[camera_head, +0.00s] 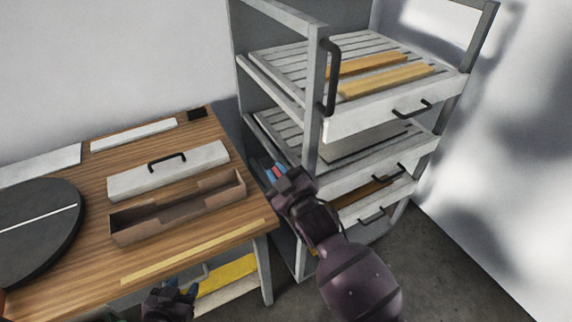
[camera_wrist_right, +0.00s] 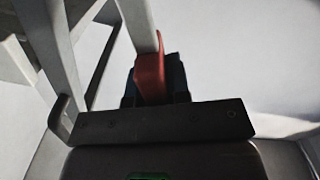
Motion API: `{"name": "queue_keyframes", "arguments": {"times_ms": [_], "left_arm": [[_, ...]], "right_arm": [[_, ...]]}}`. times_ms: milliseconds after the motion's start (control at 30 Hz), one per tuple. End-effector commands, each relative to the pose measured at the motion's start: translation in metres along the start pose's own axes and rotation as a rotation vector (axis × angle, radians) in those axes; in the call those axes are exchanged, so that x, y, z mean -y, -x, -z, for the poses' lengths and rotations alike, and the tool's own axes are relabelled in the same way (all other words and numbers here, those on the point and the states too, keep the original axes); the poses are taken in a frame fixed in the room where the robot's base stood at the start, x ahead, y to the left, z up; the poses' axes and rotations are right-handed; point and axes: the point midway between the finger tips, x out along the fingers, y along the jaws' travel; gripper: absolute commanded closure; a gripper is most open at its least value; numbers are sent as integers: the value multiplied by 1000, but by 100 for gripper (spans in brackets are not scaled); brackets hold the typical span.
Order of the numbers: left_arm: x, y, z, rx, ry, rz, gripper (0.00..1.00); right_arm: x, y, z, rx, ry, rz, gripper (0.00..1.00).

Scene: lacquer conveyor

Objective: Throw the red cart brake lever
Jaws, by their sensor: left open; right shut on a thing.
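The red brake lever (camera_wrist_right: 150,76) shows in the right wrist view between the two dark fingers of my right gripper (camera_wrist_right: 155,88), which is shut on it. In the head view a small red bit of the lever (camera_head: 279,172) shows between the blue-tipped fingers of my right gripper (camera_head: 275,171), at the left front side of the grey cart (camera_head: 313,110). The lever's lower part is hidden by the gripper. My left gripper (camera_head: 180,292) is open and empty at the bottom edge, below the front edge of the wooden table.
The cart has slatted shelves and drawers with dark handles; yellow boards (camera_head: 388,79) lie on top. The wooden table (camera_head: 90,220) at left holds a brown open box (camera_head: 180,207), a white lid with a handle (camera_head: 168,171) and a dark round disc (camera_head: 35,230). Floor at right is clear.

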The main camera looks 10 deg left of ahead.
Motion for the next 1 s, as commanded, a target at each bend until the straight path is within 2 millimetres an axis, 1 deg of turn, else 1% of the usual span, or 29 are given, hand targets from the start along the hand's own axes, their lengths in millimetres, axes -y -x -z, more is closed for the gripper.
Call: {"name": "queue_keyframes", "arguments": {"times_ms": [100, 300, 767, 800, 933, 967, 1000], "left_arm": [[0, 0, 2, -1, 0, 0, 57], [0, 1, 2, -2, 0, 0, 57], [1, 3, -3, 7, 1, 1, 57], [1, 4, -3, 8, 1, 1, 57], [1, 4, -3, 8, 0, 1, 57], [1, 4, -3, 8, 0, 1, 57], [1, 4, -3, 8, 0, 1, 57]], "right_arm": [[7, 0, -1, 2, 48, 1, 100], [12, 0, -2, 1, 93, 0, 100], [14, 0, -2, 2, 110, 2, 100], [14, 0, -2, 3, 110, 2, 80], [14, 0, -2, 2, 108, 1, 60], [14, 0, -2, 2, 108, 1, 57], [13, 0, -2, 2, 108, 1, 57]]}}
